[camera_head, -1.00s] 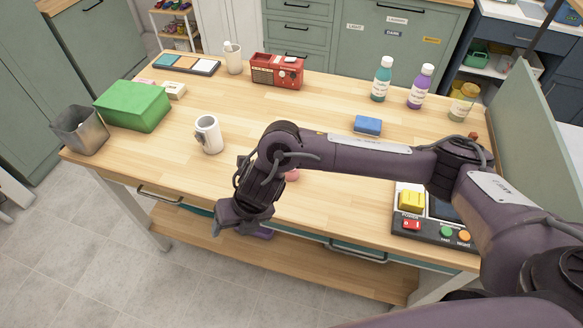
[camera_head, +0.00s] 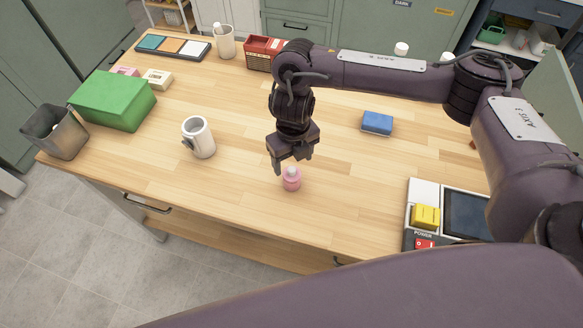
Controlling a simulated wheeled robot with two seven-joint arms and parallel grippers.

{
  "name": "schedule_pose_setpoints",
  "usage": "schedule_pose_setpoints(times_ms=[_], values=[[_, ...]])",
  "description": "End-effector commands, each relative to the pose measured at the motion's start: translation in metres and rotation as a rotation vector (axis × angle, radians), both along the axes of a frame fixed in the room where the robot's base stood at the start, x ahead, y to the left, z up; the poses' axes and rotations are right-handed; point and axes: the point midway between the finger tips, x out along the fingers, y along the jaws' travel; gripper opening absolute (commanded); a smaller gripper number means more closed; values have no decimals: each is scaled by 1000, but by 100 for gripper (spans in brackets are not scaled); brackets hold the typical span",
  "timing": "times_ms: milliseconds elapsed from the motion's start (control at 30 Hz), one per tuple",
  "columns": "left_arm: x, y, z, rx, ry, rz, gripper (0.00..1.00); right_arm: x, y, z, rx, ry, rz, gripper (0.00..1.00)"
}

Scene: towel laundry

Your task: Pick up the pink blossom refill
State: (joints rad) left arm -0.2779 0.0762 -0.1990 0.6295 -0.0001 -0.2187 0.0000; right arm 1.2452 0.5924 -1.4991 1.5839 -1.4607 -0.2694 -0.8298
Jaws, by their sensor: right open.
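The pink blossom refill, a small pink bottle with a pale cap (camera_head: 291,180), stands upright on the wooden table near its front edge. My right gripper (camera_head: 293,168) points down with its fingers open, just above and behind the bottle in the picture. The fingers look close to the cap, but I cannot tell if they touch it. Nothing is held between them. My left gripper is not in view.
A white mug (camera_head: 200,138) stands left of the bottle. A blue sponge (camera_head: 377,123) lies to the right, and a device with a yellow block (camera_head: 425,216) sits at the right front. A green box (camera_head: 112,100) and a grey bin (camera_head: 57,132) are at the left.

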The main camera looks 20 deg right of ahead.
Motion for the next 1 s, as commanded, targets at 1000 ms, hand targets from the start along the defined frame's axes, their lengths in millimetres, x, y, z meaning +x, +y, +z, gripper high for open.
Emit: schedule_pose_setpoints(times_ms=[1000], values=[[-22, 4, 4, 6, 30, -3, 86, -2, 3, -61, 0, -2, -1, 51]])
